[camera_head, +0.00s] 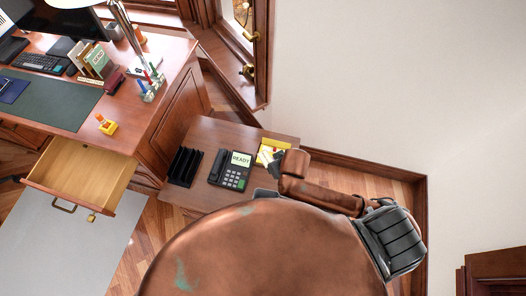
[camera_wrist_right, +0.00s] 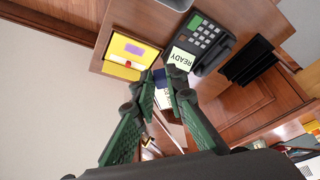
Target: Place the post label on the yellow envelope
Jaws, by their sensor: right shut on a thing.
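The yellow envelope (camera_head: 275,143) lies on the small side table, partly hidden by my right gripper in the head view. My right gripper (camera_wrist_right: 158,92) is shut on a thin pale piece with a dark blue part, apparently the post label (camera_wrist_right: 160,99). The fingers hide much of it. In the head view my right gripper (camera_head: 276,158) is over the envelope's near side; I cannot tell whether the label touches it. My left gripper is not in view.
A black phone (camera_head: 229,170) with a READY display and a black rack (camera_head: 185,166) stand left of the envelope on the side table (camera_head: 216,131). The desk (camera_head: 150,112) has an open drawer (camera_head: 82,180). A wall is close on the right.

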